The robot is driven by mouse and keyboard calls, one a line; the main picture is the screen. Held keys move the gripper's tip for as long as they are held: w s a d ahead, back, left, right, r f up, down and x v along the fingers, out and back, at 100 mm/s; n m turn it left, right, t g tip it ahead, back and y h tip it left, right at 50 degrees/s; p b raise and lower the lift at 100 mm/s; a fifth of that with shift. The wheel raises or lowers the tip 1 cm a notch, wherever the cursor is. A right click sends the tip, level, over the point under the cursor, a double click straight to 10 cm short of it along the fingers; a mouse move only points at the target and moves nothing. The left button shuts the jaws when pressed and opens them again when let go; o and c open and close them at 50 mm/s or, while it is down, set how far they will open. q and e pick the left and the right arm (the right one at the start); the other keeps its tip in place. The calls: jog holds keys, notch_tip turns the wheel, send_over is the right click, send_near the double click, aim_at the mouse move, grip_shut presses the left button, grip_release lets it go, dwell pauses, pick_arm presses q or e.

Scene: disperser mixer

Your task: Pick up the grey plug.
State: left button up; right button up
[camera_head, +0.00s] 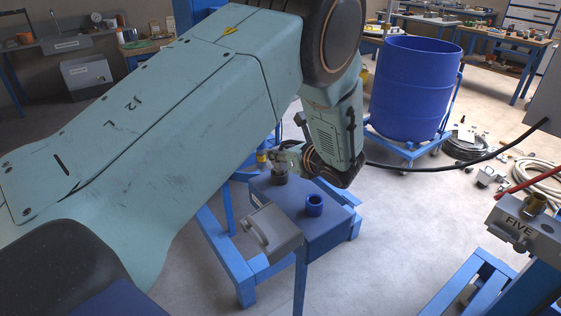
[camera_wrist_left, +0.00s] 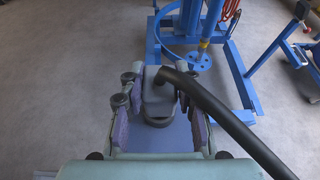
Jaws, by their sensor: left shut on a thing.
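The grey plug (camera_wrist_left: 158,95) sits between the two finger pads of my left gripper (camera_wrist_left: 160,118) in the left wrist view. My left gripper is shut on it. A thick black cable seems to start at the plug and runs to the lower right. In the head view my left gripper (camera_head: 284,160) points down over the back of a blue-topped stand (camera_head: 335,222). A dark grey round part (camera_head: 279,176) shows just below the fingers there; I cannot tell if it touches the stand top. My right gripper is not in view.
A blue drum (camera_head: 413,90) stands behind right. The black cable (camera_head: 450,162) spans to the right. A grey block marked FIVE (camera_head: 525,232) is at the right edge.

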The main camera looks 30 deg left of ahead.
pick_arm(q)
jog(key=shift+s+a, duration=0.1)
jog(key=shift+s, duration=0.05)
grip_shut()
